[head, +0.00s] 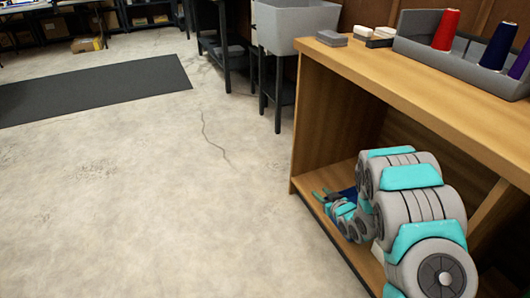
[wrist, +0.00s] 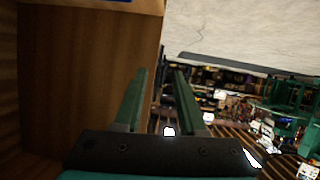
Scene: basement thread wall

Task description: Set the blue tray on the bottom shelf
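The blue tray (head: 348,193) shows only as a small dark blue patch behind my arm, low in the wooden unit; most of it is hidden. It seems to lie on the bottom shelf (head: 307,184), a light wood board near the floor. A sliver of blue (wrist: 120,1) at the top edge of the wrist view may be the tray. My gripper (head: 323,194) is at the shelf's left end, beside the blue patch. In the wrist view my gripper (wrist: 161,72) has its two green fingers apart, with nothing seen between them.
The unit's top (head: 430,90) overhangs my arm and bears a grey thread holder (head: 460,55) with spools and small grey boxes (head: 331,38). A grey sink (head: 295,25) stands beyond. Concrete floor (head: 150,200) at the left is clear, with a dark mat (head: 95,88).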

